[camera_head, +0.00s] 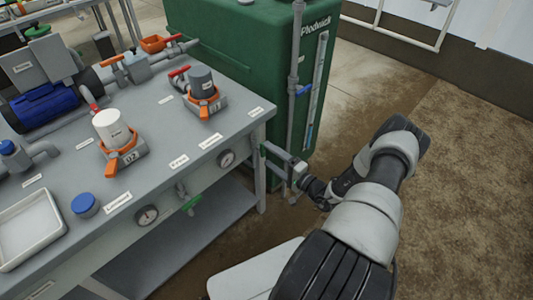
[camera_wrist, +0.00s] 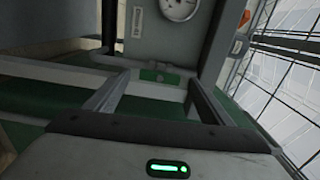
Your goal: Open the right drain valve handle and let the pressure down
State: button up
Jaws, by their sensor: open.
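The right drain valve handle is a short green bar (camera_wrist: 160,76) below a round gauge (camera_wrist: 179,8) in the wrist view. In the head view only a sliver of green (camera_head: 262,151) shows at the bench's right corner, mostly hidden by my gripper (camera_head: 267,163). My gripper is open; in the wrist view its two fingers (camera_wrist: 160,80) stand either side of the green handle. I cannot tell whether they touch it. The right gauge (camera_head: 226,158) is on the bench's front panel; its needle is too small to read.
A second green handle (camera_head: 190,204) hangs below the left gauge (camera_head: 146,215). A green tank (camera_head: 235,55) with a vertical pipe and blue handle (camera_head: 305,90) stands behind my gripper. The bench top (camera_head: 150,185) bears pumps and valves. Floor to the right is clear.

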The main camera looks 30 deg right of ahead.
jog(key=v, duration=1.4)
jog(key=shift+s+p, duration=0.25)
jog(key=shift+p, duration=0.2)
jog(key=shift+r, duration=0.1)
